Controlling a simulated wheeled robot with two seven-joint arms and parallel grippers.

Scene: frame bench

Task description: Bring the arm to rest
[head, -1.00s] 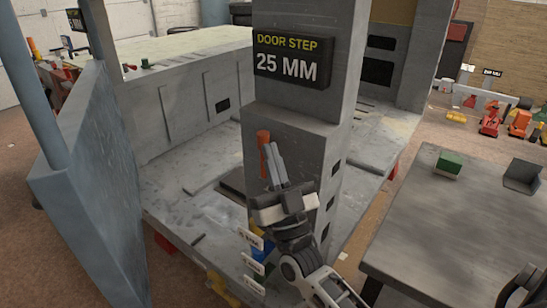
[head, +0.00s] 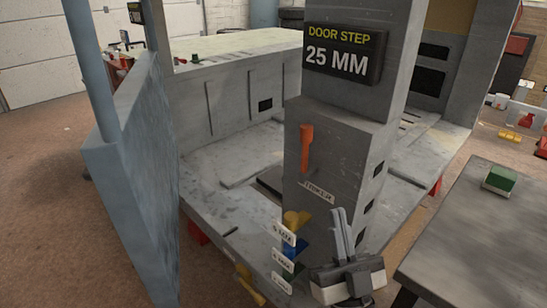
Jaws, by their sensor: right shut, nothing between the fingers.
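My right gripper (head: 343,236) is at the lower middle of the head view, in front of the grey post. Its two grey fingers point up and lie close together, shut with nothing between them. The white and dark gripper body shows below them at the bottom edge; most of the arm behind it is out of view. An orange handle (head: 306,146) sticks out on the post's face, above and left of the fingers and apart from them. My left gripper is not in view.
The grey post (head: 341,124) bears a "DOOR STEP 25 MM" sign (head: 344,52). Yellow and blue parts with white labels (head: 285,233) sit left of the gripper. A blue-grey panel (head: 130,190) stands at left. A dark table (head: 470,230) with a green block (head: 500,179) is at right.

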